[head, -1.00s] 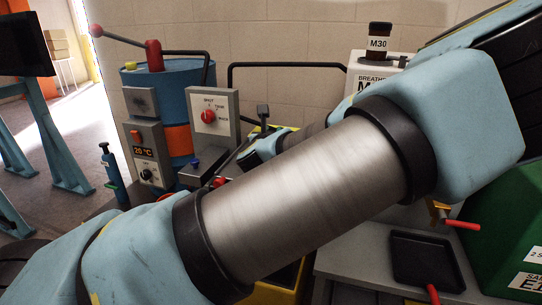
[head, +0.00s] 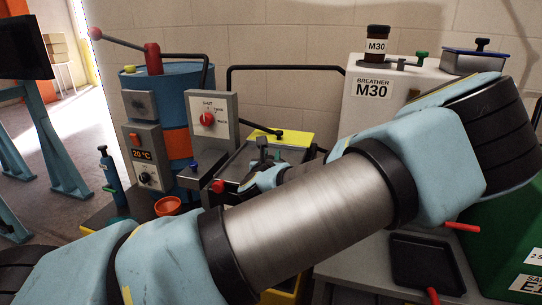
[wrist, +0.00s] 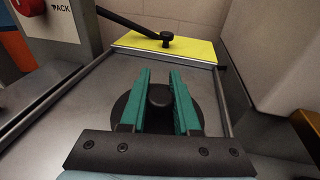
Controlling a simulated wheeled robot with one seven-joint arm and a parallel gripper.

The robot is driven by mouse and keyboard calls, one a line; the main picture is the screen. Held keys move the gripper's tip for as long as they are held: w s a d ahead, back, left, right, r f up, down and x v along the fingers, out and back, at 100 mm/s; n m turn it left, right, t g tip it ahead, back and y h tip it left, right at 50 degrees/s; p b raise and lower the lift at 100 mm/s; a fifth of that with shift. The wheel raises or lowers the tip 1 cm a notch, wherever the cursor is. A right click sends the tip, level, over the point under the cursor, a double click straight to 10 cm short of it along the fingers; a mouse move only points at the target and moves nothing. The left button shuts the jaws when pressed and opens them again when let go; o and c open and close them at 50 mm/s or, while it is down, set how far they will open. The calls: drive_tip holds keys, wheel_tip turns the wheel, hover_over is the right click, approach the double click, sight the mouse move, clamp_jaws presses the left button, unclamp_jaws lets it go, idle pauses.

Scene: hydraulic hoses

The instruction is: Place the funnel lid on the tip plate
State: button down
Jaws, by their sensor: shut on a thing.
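A dark round disc with a black knob, which I take for the funnel lid (wrist: 125,105), sits between my gripper's teal fingers in the wrist view. My gripper (wrist: 159,92) is shut on the knob, with the disc spreading out below the fingers. The disc is over a flat grey metal surface (wrist: 75,110); whether it touches is not clear. A yellow plate (wrist: 165,48) lies just beyond the fingers and also shows in the head view (head: 292,137). No label shows which plate is the tip plate. In the head view my gripper (head: 262,150) is small and partly behind my arm.
A black bar with a round end reaches over the yellow plate. A control box with a red knob (head: 208,118) stands left of it, and a white M30 breather tank (head: 375,100) right. An orange bowl (head: 167,205) is at lower left. A black tray (head: 425,262) lies at right front.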

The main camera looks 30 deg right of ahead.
drive_tip(key=shift+a+f, duration=0.1)
drive_tip(key=shift+f, duration=0.4)
drive_tip(key=c, duration=0.6)
unclamp_jaws()
drive_tip(key=shift+s+f, duration=0.1)
drive_tip(key=shift+f, duration=0.1)
drive_tip(key=shift+c, duration=0.2)
drive_tip(key=shift+a, duration=0.1)
drive_tip(key=shift+r, duration=0.25)
drive_tip(key=shift+r+p, duration=0.35)
drive_tip(key=shift+r, duration=0.2)
drive_tip(key=v, duration=0.3)
drive_tip(key=p+v, duration=0.1)
drive_tip(key=v, duration=0.5)
drive_tip(key=shift+r, duration=0.4)
drive_tip(key=p, duration=0.3)
drive_tip(key=shift+s+r, duration=0.15)
drive_tip(key=shift+s, duration=0.15)
drive_tip(key=p, duration=0.1)
drive_tip(key=s+p, duration=0.1)
drive_tip(key=p, duration=0.1)
drive_tip(key=shift+a, duration=0.25)
drive_tip(key=shift+s+a+p, duration=0.3)
drive_tip(key=shift+a+p, duration=0.05)
drive_tip(key=shift+p, duration=0.45)
